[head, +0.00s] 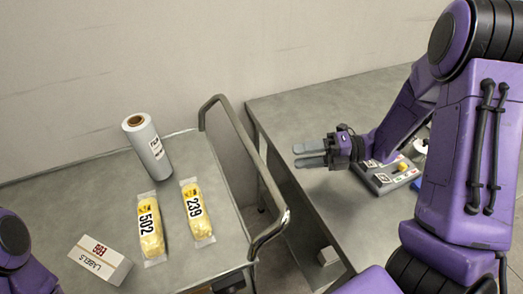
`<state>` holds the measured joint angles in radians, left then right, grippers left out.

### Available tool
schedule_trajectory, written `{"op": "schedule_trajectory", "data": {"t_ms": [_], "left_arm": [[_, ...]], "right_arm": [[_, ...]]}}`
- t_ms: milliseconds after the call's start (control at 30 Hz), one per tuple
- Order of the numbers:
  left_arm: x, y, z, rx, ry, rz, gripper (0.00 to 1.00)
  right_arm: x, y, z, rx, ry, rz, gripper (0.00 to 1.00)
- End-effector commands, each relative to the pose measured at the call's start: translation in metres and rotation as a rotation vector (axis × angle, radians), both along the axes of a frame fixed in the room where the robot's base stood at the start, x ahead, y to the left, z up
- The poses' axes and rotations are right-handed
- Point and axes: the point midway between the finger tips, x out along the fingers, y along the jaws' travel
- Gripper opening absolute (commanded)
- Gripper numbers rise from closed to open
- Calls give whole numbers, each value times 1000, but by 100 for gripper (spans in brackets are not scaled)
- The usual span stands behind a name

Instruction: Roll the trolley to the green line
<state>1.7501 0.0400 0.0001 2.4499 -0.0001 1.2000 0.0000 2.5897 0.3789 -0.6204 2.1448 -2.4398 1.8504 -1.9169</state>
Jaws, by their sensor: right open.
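The trolley (225,244) appears to be the grey metal top at the left, with a bent tubular handle (269,171) along its right side. My right gripper (298,155) is open and empty, its fingers pointing left. In the picture it is to the right of the handle and apart from it, over the grey table at the right. My left gripper is out of view; only a purple part of my left arm shows at the lower left edge. No green line shows, and the floor is mostly hidden.
On the trolley top are a film roll (148,147), a yellow pack marked 502 (150,228), another marked 239 (197,212) and a labels box (100,260). The grey table (300,112) at the right bears a control box (384,177). A plain wall stands behind.

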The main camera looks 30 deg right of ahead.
Motion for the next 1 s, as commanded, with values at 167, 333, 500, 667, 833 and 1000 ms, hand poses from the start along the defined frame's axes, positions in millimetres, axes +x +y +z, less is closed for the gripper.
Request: {"op": "schedule_trajectory", "data": {"t_ms": [167,333,500,667,833,1000], "left_arm": [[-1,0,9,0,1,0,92],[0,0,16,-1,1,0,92],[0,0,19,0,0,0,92],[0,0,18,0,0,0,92],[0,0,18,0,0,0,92],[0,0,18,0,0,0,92]], "right_arm": [[15,34,-5,-1,5,3,52],[31,65,-12,-1,4,1,52],[40,82,-16,-2,1,2,52],[42,85,-17,0,0,-1,52],[41,85,-17,0,0,-1,35],[41,84,-18,-2,1,0,0]]}}
